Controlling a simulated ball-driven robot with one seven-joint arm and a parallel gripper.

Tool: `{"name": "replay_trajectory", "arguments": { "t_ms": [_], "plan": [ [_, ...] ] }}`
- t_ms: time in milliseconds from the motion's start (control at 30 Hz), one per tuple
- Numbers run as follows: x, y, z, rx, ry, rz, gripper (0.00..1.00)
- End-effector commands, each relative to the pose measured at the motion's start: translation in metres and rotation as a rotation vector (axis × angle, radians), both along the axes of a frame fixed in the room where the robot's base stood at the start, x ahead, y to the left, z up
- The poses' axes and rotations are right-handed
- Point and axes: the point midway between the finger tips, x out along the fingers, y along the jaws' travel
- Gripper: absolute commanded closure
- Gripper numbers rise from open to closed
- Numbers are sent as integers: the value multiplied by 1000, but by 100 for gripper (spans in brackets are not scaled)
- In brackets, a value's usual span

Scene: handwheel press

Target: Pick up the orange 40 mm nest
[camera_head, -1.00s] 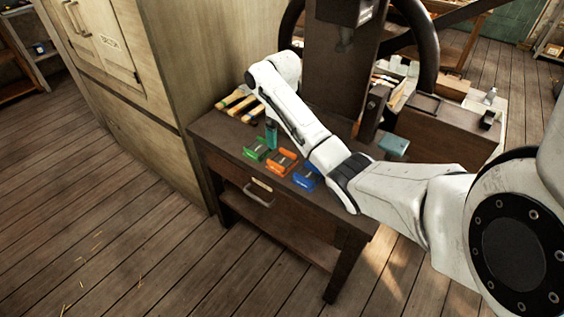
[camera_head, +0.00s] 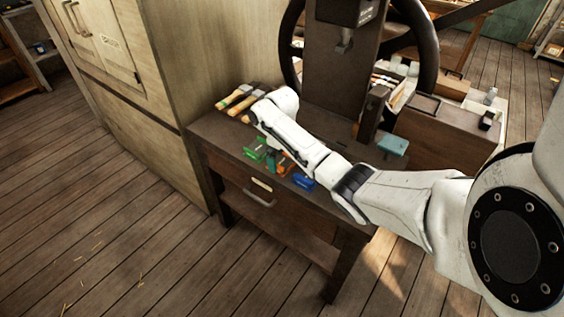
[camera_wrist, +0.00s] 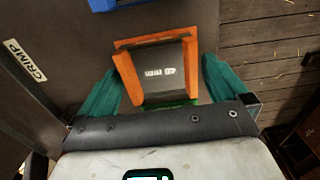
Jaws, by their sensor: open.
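The orange nest (camera_wrist: 125,75) sits on the dark table top, an orange block with a dark grey marked piece across its middle. In the wrist view it lies between the two teal fingers of my gripper (camera_wrist: 162,85), which are open on either side of it with small gaps showing. In the head view my gripper (camera_head: 268,160) is over the nest row and my arm hides most of the orange nest (camera_head: 284,168). I cannot tell the exact height of the fingertips.
The green nest (camera_head: 254,149) and blue nest (camera_head: 303,181) flank the orange one; the blue nest (camera_wrist: 118,4) also shows at the wrist view's top edge. Wooden-handled tools (camera_head: 238,97) lie at the table's back left. The press column (camera_head: 340,70) and handwheel (camera_head: 428,50) stand behind.

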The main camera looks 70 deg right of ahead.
Motion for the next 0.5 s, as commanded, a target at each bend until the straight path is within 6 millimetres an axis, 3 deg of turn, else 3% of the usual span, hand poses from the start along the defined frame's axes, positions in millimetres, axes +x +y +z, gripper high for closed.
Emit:
{"name": "replay_trajectory", "arguments": {
  "t_ms": [100, 500],
  "plan": [
    [0, 0, 0, 0, 0, 0, 1],
    [0, 0, 1, 0, 0, 0, 39]
  ]
}}
